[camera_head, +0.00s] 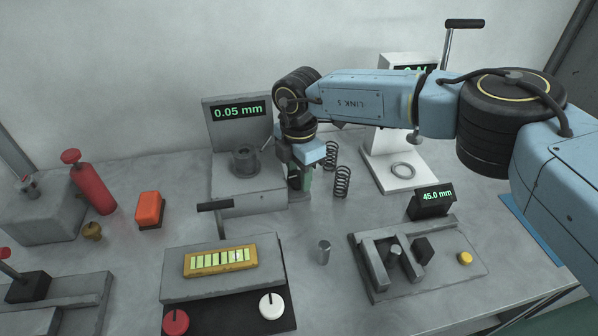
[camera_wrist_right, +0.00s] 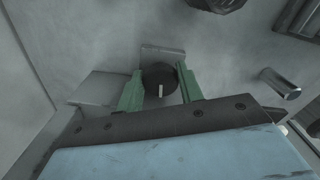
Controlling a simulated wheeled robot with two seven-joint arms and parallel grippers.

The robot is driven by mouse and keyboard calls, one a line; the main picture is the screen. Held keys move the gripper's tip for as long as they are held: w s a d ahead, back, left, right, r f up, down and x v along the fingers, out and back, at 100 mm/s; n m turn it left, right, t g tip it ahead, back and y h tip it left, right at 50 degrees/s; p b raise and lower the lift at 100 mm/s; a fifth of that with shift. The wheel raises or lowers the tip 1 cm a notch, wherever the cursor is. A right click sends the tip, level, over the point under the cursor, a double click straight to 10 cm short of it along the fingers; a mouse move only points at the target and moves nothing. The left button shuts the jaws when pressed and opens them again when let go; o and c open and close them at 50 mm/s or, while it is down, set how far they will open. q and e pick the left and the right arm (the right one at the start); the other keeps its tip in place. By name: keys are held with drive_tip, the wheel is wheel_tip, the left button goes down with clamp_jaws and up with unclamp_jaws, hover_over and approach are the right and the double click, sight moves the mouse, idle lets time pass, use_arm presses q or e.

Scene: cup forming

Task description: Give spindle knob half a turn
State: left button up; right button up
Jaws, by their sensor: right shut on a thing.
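The spindle knob (camera_wrist_right: 158,76) is a round black knob with a white pointer mark, seen in the right wrist view. It sits between the two green fingers of my right gripper (camera_wrist_right: 160,90), which is shut on it. The white mark points toward the gripper's body in that view. In the head view my right gripper (camera_head: 300,180) reaches down at the right side of the grey station with the 0.05 mm display (camera_head: 239,111). There the gripper mostly hides the knob. My left gripper is not in view.
Two dark coil springs (camera_head: 342,181) stand close to the right of the gripper. A small metal cylinder (camera_head: 323,252) stands in front. A white press stand (camera_head: 402,176) is behind right, and a fixture (camera_head: 378,275) with a 45.0 mm display (camera_head: 433,200) is at front right.

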sight(299, 175)
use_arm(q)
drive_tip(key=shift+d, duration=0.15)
use_arm(e)
drive_tip(key=shift+n, duration=0.4)
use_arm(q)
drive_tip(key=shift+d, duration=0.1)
use_arm(e)
drive_tip(key=o, duration=1)
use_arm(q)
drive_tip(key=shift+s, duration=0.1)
use_arm(e)
drive_tip(key=shift+r, duration=0.1)
drive_tip(key=shift+r, duration=0.4)
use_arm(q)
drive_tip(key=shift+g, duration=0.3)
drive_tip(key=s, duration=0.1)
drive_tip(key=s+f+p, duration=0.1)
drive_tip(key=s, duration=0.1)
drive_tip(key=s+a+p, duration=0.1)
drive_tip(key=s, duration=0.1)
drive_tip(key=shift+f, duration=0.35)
use_arm(e)
wheel_tip(299, 175, up, 12)
drive_tip(key=shift+r, duration=0.2)
